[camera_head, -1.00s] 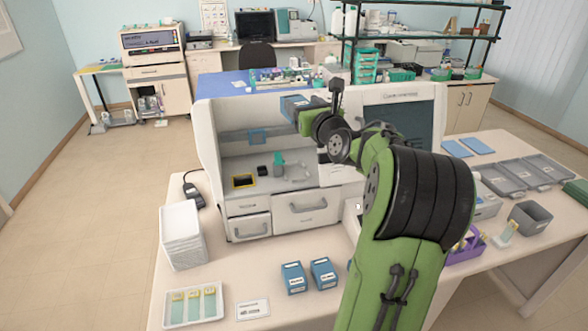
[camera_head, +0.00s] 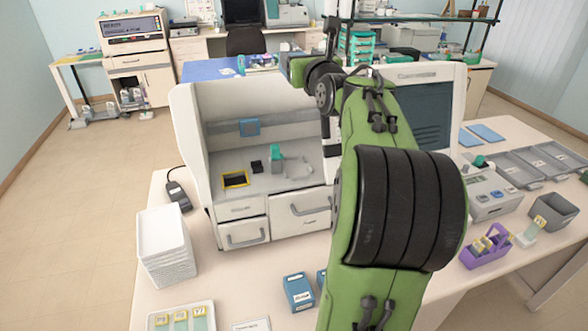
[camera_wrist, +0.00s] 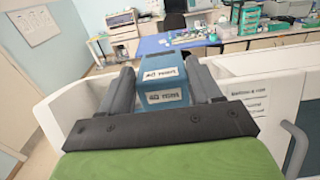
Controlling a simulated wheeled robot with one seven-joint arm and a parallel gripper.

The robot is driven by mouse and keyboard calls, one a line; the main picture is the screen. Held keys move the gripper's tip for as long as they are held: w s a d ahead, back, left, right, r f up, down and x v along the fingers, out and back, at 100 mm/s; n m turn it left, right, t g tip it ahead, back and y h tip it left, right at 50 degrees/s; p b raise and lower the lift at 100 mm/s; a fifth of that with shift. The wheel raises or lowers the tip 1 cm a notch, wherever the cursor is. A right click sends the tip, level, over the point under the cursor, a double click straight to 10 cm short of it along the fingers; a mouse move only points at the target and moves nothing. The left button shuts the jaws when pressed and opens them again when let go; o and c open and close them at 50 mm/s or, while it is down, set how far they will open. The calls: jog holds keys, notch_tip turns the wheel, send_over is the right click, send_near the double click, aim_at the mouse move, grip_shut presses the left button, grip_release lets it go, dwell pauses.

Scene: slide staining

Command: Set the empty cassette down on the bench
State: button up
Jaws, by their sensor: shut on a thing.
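My gripper (camera_wrist: 160,82) is shut on a blue cassette (camera_wrist: 163,78) with white labels, seen in the wrist view between its two dark fingers. The cassette is held up in the air, above the white machine's walls as seen from the wrist. In the head view my arm reaches over the white machine (camera_head: 187,140), and I cannot make out the cassette clearly there. The bench (camera_head: 225,285) has bare surface in front of the machine. The inside of the cassette does not show, so I cannot tell if it is empty.
A blue box (camera_head: 298,292) stands on the bench in front of the machine; another beside it is mostly hidden by my arm. A stack of white trays (camera_head: 165,245) and a slide tray (camera_head: 165,312) are at left. A purple rack (camera_head: 485,250) and grey bin (camera_head: 553,212) are at right.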

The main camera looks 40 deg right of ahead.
aim_at(300, 175)
notch_tip(300, 175, down, 27)
jog(key=b, duration=0.9)
jog(key=shift+s+a+f, duration=0.1)
jog(key=shift+s+f, duration=0.05)
jog(key=shift+f, duration=0.05)
jog(key=o, duration=1.2)
jog(key=shift+f+b, duration=0.25)
jog(key=shift+b, duration=0.25)
jog(key=b+v, duration=0.5)
jog(key=v, duration=1)
jog(key=shift+s+a+b, duration=0.15)
jog(key=shift+s+b, duration=0.15)
jog(key=shift+s, duration=0.1)
